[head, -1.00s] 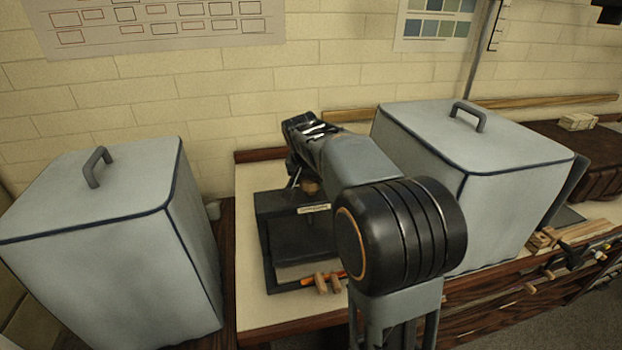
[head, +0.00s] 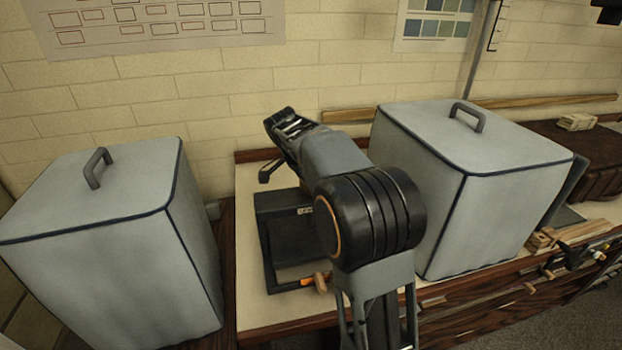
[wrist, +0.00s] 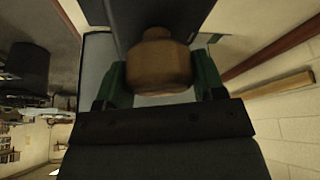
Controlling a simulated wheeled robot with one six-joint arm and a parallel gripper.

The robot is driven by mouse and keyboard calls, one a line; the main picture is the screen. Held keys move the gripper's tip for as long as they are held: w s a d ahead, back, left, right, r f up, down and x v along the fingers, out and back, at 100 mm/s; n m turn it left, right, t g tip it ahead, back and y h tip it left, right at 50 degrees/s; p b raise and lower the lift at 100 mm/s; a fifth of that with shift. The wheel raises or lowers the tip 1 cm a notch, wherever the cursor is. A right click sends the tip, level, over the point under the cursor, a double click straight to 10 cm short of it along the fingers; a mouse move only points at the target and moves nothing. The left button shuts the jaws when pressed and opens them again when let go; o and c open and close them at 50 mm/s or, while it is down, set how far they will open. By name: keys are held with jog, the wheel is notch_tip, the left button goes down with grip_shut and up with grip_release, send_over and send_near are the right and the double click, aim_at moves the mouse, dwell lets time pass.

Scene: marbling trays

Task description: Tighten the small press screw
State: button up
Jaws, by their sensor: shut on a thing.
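The small press (head: 267,245) is a dark frame with a pale label, standing on the light worktop. In the wrist view, a brown wooden knob (wrist: 160,68), seemingly the press screw's handle, sits between the green-sided fingers of my gripper (wrist: 160,82). My gripper is shut on this knob. A dark part (wrist: 160,16) adjoins the knob at the top of that view. In the head view, my arm hides the knob, the fingers and the right part of the press. The screw's thread and its lower end are not visible.
A grey covered box (head: 110,265) stands left of the worktop (head: 250,312) and another (head: 495,215) stands close to its right. An orange-handled tool (head: 317,281) lies at the press's front edge. A brick wall (head: 250,85) closes the back.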

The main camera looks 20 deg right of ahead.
jog(key=shift+m, duration=0.4)
jog(key=o, duration=0.9)
jog(key=shift+o, duration=0.2)
jog(key=p+v, duration=0.1)
jog(key=v, duration=1.3)
jog(key=shift+w+p, duration=0.2)
jog(key=shift+p, duration=0.1)
